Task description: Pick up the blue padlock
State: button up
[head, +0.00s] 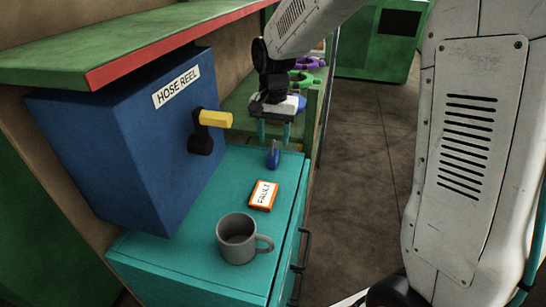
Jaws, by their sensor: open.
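The blue padlock (273,159) is on the far part of the teal cabinet top (200,248), near its right edge. It looks small and seems to stand on end. My gripper (273,138) is above it, pointing down, with its two teal fingers apart on either side in the picture. The fingertips appear a little above the padlock, and nothing shows between them. Whether they touch it cannot be told from this one view.
A blue hose reel box (120,140) with a yellow handle (215,118) is at left, under a green shelf (130,45). Purple and green items (304,70) lie behind.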

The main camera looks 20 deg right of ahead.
aim_at(273, 154)
notch_tip(273, 154, down, 7)
jog(key=shift+r, duration=0.1)
jog(key=shift+w, duration=0.1)
grip_shut()
